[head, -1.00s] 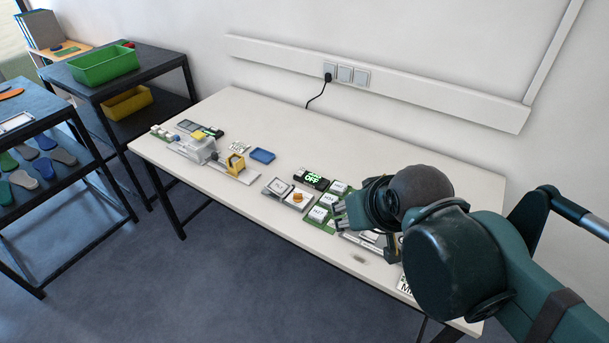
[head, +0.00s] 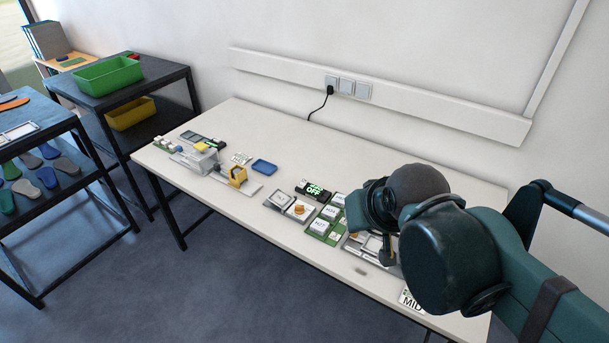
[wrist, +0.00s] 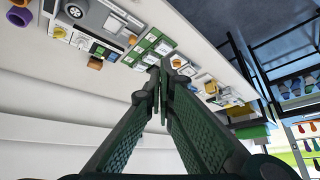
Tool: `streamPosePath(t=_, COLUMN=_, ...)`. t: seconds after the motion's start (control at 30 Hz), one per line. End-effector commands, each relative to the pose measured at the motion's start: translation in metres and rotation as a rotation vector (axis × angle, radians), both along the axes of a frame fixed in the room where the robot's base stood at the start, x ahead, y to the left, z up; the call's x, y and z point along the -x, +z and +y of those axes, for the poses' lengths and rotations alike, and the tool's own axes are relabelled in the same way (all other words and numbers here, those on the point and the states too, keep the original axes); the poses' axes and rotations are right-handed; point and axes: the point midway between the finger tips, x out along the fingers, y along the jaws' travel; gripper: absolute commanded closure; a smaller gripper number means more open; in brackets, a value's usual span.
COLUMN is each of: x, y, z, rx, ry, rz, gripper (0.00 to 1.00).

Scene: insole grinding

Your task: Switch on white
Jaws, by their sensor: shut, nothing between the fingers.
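A green board (head: 320,228) with several white labelled blocks lies on the white table. A black display (head: 313,190) beside it reads OFF in green. A grey and white unit with an orange knob (head: 299,209) is just left of the board. In the wrist view a green board with white blocks (wrist: 148,46) lies beyond my fingertips. My gripper (wrist: 160,72) is shut and empty, its two fingers together, apart from the board as far as I can tell. In the head view my arm hides the fingertips. I cannot tell which part is the white switch.
The white table (head: 240,120) is clear along its back. A blue tray (head: 264,166) and a yellow holder (head: 237,175) lie to the left. My arm covers the table's right end. Dark shelves with a green bin (head: 107,76) and insoles (head: 47,177) stand at the left.

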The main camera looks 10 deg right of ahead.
Motion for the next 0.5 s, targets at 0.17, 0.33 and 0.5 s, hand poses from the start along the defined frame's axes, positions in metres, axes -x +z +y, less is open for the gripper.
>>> streamPosePath(t=0.17, x=-0.017, y=0.011, z=0.000, rx=-0.047, ry=-0.074, rz=0.020, gripper=1.00)
streamPosePath(t=0.33, x=-0.035, y=0.021, z=0.001, rx=-0.098, ry=-0.160, rz=0.041, gripper=1.00)
streamPosePath(t=0.5, x=-0.054, y=0.029, z=0.001, rx=-0.147, ry=-0.246, rz=0.061, gripper=1.00)
